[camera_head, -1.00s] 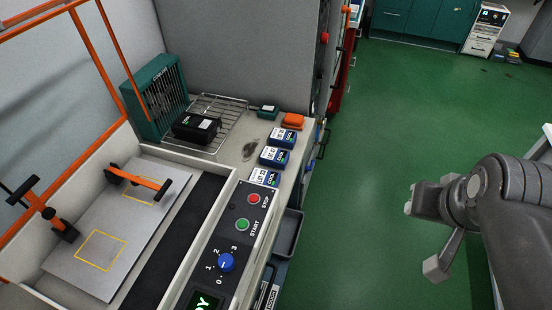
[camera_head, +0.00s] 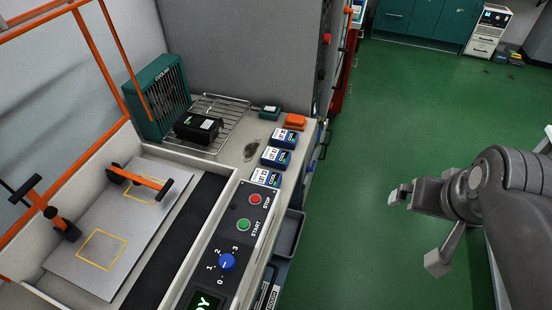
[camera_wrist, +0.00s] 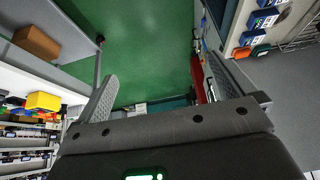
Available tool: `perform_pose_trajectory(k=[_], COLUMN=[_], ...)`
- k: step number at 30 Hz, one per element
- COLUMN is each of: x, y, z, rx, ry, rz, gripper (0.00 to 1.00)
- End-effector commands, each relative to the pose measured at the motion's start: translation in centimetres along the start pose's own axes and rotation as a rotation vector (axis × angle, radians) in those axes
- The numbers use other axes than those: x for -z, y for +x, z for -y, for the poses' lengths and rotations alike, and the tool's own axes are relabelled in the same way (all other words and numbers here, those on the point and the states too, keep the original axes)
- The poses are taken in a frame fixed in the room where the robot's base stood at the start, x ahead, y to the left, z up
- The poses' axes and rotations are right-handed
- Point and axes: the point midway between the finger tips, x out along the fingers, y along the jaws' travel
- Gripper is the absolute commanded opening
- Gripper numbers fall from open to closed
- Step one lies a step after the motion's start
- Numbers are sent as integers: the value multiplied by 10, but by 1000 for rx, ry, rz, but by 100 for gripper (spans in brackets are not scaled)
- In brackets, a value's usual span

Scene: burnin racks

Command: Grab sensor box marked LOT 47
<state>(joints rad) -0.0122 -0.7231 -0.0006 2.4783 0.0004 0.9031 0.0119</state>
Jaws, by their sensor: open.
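Three blue sensor boxes with white labels stand in a row on the bench beside the control panel: a far one (camera_head: 284,138), a middle one (camera_head: 276,157) and a near one (camera_head: 266,178). Their lot numbers are too small to read surely. Blue boxes also show at the upper right of the wrist view, one higher (camera_wrist: 263,20) and one lower (camera_wrist: 252,38). My gripper (camera_head: 418,228) is open and empty over the green floor, well right of the boxes.
An orange block (camera_head: 295,122) and a small green box (camera_head: 269,112) lie behind the row. A black unit (camera_head: 198,128) sits on a wire rack (camera_head: 230,112) by a green fan (camera_head: 158,98). The control panel (camera_head: 238,232) is in front. Floor separates bench and arm.

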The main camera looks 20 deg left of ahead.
Motion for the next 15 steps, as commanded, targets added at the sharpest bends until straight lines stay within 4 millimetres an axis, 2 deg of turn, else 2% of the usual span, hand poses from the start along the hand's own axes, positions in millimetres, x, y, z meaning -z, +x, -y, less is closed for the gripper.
perform_pose_trajectory(k=[8,15], x=[66,124], y=[15,47], z=[31,75], rx=[41,63], ry=[8,18], rz=[88,173], gripper=[100,100])
